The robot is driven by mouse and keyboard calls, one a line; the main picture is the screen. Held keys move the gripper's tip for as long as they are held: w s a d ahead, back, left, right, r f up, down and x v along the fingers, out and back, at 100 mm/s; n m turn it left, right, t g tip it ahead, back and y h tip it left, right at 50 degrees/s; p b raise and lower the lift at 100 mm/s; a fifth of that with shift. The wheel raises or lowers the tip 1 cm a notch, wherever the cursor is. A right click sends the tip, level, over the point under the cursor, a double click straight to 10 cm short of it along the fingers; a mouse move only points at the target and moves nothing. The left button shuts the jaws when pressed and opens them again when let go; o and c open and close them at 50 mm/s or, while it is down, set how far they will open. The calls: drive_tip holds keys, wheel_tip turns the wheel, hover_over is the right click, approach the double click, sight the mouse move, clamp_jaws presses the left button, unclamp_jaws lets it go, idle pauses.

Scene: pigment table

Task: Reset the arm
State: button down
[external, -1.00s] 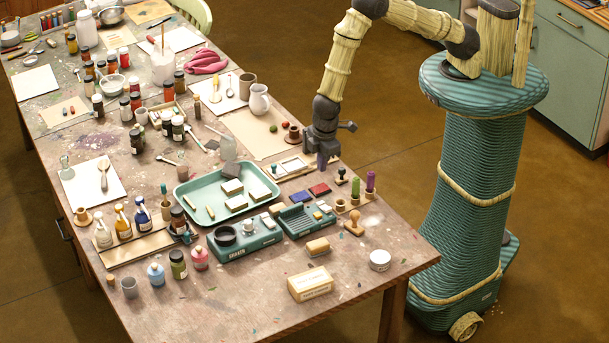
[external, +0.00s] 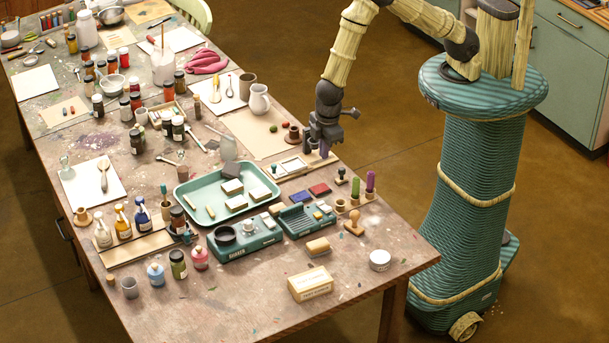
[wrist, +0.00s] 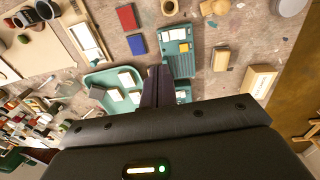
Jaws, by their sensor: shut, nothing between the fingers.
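My gripper (external: 324,152) is shut and empty, hanging pointing down above the right edge of the table near a small framed tray. In the wrist view its closed dark fingers (wrist: 158,85) cover part of the teal tray and the teal stamp holder. Nothing shows between the fingertips.
The teal tray (external: 184,203) holds pale blocks and a dark grey block (external: 231,171). Red (external: 319,189) and blue (external: 301,196) pads, stamps (external: 354,223) and a teal stamp holder (external: 307,220) stand below the gripper.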

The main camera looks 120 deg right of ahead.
drive_tip(key=s+a+r+t, duration=0.1)
drive_tip(key=s+r, duration=0.8)
drive_tip(key=s+a+r+t+y+b, duration=0.1)
drive_tip(key=s+a+r, duration=0.1)
drive_tip(key=s+r, duration=0.7)
drive_tip(key=shift+s+a, duration=0.3)
drive_tip(key=shift+s, duration=0.1)
idle(1.6)
